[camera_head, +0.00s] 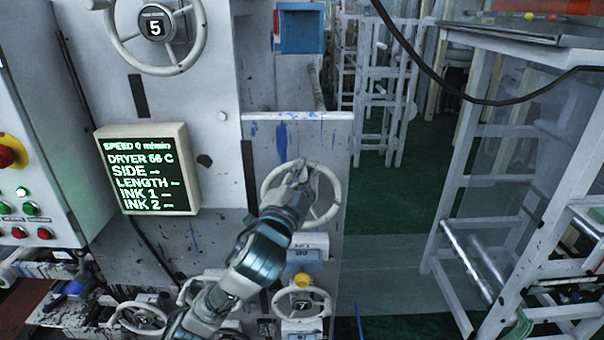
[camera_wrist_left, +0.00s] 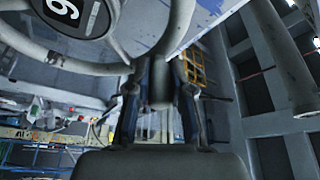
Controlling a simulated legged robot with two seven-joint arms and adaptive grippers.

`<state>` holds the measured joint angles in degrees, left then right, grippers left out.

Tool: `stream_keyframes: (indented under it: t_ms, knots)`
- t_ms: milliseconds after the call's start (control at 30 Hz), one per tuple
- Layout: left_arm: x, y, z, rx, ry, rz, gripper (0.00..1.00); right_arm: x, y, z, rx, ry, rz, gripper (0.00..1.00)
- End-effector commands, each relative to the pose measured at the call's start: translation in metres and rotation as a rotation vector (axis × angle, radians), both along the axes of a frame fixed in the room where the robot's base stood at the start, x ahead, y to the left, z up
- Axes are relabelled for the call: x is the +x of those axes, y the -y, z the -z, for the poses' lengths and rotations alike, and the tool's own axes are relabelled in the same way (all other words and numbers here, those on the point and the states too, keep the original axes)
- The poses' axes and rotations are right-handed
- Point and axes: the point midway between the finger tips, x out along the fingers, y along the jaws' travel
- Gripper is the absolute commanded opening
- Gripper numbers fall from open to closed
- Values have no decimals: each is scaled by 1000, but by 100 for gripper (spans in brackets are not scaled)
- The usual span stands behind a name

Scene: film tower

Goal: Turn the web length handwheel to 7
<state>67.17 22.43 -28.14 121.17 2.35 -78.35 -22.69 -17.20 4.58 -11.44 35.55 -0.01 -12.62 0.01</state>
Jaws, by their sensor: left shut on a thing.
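A pale handwheel (camera_head: 337,205) is on the front of the grey machine in the middle of the head view. My left gripper (camera_head: 299,172) reaches up to it from below and covers its hub and number. In the left wrist view, the wheel's rim (camera_wrist_left: 65,63) arcs across the top left. Its dark hub disc (camera_wrist_left: 88,14) shows a tilted digit that looks like 6 or 9. My left gripper, also in the left wrist view (camera_wrist_left: 160,72), is shut on a grey part of this wheel between its fingers. The right gripper is not in view.
Another handwheel reading 5 (camera_head: 155,25) is at the upper left. A wheel reading 7 (camera_head: 302,318) is below. A screen (camera_head: 150,170) shows speed 0, dryer 56 C, and dashes for side, length and inks. White racks (camera_head: 470,150) stand right, beyond open floor.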

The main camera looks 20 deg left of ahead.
Motion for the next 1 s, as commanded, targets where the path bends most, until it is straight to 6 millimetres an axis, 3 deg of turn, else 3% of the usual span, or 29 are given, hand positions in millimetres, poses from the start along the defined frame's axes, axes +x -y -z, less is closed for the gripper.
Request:
stream_keyframes:
  t_ms: [367, 733, 1000]
  knots:
    - [3, 9, 0, 101, -36, 2, 0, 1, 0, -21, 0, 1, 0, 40]
    - [10, 35, 5, 401, -125, 4, 0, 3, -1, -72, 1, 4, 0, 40]
    - [15, 52, 20, 642, -195, 4, 0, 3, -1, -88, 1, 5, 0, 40]
